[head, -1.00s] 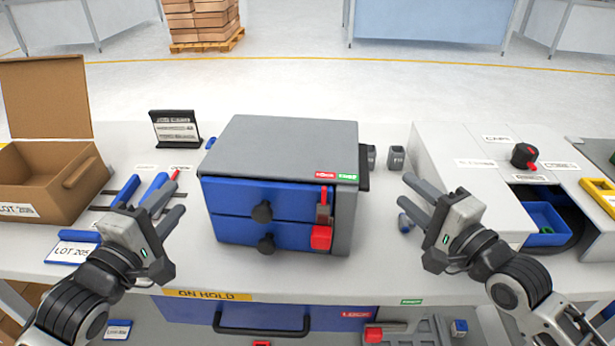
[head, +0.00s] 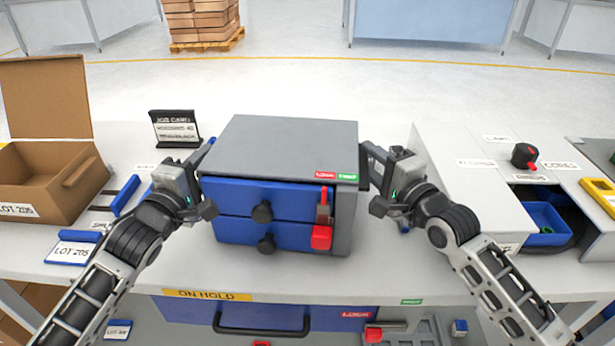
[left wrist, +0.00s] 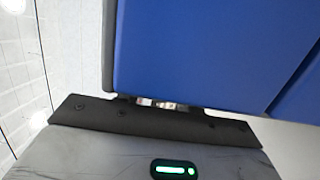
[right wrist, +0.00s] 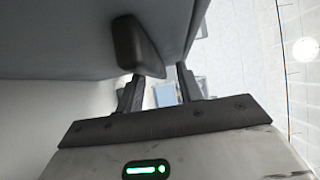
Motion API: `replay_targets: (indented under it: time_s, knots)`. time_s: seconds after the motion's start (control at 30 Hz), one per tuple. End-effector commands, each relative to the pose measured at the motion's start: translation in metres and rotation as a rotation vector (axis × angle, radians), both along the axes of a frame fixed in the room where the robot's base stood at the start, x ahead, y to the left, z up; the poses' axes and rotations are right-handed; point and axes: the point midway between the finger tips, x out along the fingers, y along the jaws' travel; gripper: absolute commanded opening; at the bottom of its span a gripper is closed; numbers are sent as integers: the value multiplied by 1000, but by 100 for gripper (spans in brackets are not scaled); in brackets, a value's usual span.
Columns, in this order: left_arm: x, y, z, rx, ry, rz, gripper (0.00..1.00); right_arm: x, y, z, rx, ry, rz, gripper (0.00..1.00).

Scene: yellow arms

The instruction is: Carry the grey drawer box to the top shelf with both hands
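The grey drawer box (head: 285,145) stands on the bench, with two blue drawers (head: 265,198) and dark knobs facing me. My left gripper (head: 203,153) is at its left side, with the fingers largely hidden. In the left wrist view the blue drawer front (left wrist: 200,50) fills most of the picture and the fingers do not show clearly. My right gripper (head: 370,155) is at the right side. In the right wrist view its two fingers (right wrist: 158,80) are apart, close below a dark side handle (right wrist: 138,45); a firm hold does not show.
An open cardboard box (head: 50,180) stands at the left, and a job card stand (head: 175,128) behind the left arm. A grey unit with a blue tray (head: 545,222) is at the right, close to my right arm. A blue drawer (head: 230,312) shows below the bench top.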

Motion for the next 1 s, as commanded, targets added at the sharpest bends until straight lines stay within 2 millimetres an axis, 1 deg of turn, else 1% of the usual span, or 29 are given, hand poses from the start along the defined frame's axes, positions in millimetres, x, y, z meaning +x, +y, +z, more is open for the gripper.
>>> replay_targets:
  time_s: [0.03, 0.07, 0.1, 0.13, 0.17, 1.0]
  knots:
    - [0, 0, 0, 0, 0, 0, 34, 0, 0, 0, 0, 0, 0, 34]
    - [0, 0, 0, 0, 0, 0, 25, 0, 0, 0, 0, 0, 0, 25]
    - [0, 0, 0, 0, 0, 0, 14, 0, 0, 0, 0, 0, 0, 14]
    - [0, 0, 0, 0, 0, 0, 6, 0, 0, 0, 0, 0, 0, 6]
    - [0, 0, 0, 0, 0, 0, 0, 0, 0, 0, 0, 0, 0, 0]
    - [0, 1, 0, 0, 1, 1, 0, 0, -1, 0, 0, 1, -1, 0]
